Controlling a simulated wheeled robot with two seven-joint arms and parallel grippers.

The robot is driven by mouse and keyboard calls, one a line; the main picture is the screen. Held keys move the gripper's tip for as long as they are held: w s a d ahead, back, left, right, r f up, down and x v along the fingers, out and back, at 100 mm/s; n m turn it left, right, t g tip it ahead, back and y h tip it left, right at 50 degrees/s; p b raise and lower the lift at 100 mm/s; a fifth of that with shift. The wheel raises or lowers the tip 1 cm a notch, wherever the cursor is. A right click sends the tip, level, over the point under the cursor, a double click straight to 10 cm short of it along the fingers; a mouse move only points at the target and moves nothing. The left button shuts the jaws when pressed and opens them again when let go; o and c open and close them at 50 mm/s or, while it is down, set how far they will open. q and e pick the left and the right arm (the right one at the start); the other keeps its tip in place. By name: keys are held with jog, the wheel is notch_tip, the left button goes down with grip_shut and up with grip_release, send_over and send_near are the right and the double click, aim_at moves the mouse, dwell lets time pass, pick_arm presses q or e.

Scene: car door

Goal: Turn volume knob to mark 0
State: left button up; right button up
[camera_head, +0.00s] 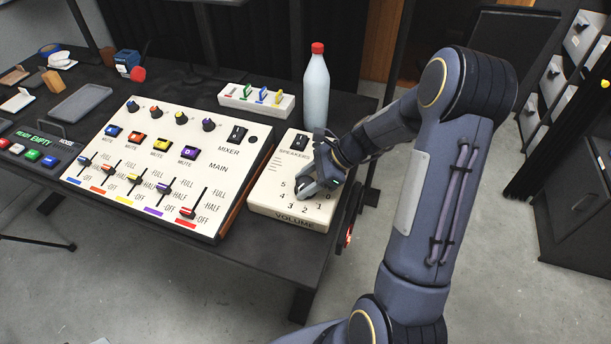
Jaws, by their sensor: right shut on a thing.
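The speakers box (261,200) is a cream unit on the dark table, with a "VOLUME" label on its front edge and a dial of printed numbers. My right gripper (311,187) reaches in from the right over the dial and is shut on the volume knob. The knob is mostly hidden under the fingers, so I cannot tell which mark it points to. The marks 5, 4, 3, 2 and 1 show to the left of and below the gripper, and the 0 shows at its right. My left gripper is out of view.
A mixer panel (215,190) with sliders and small knobs stands left of the box. Behind are a white bottle (316,90) with a red cap and a white rack (238,101) with coloured pieces. A grey tray (80,103) lies at far left.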

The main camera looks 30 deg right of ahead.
jog(key=n+g+p, duration=0.2)
jog(key=n+g, duration=0.1)
jog(key=n, duration=0.1)
jog(key=shift+r+n+y, duration=0.1)
jog(key=shift+n+y, duration=0.2)
jog(key=shift+y, duration=0.1)
jog(key=n+g+p, duration=0.1)
jog(key=n+g, duration=0.3)
jog(key=shift+n+h+p, duration=0.3)
jog(key=n+g+h, duration=0.1)
jog(key=n+g, duration=0.1)
jog(key=n, duration=0.1)
jog(key=shift+n+h, duration=0.3)
jog(key=n+g+h, duration=0.1)
jog(key=n, duration=0.1)
jog(key=shift+n+g+h, duration=0.3)
jog(key=shift+n+g, duration=0.1)
jog(key=n+g+h, duration=0.1)
jog(key=n+h, duration=0.1)
jog(key=n, duration=0.1)
jog(key=n+h, duration=0.2)
jog(key=n, duration=0.1)
jog(key=shift+g, duration=0.4)
jog(key=shift+h, duration=0.3)
jog(key=o, duration=1)
jog(key=shift+v, duration=3.8)
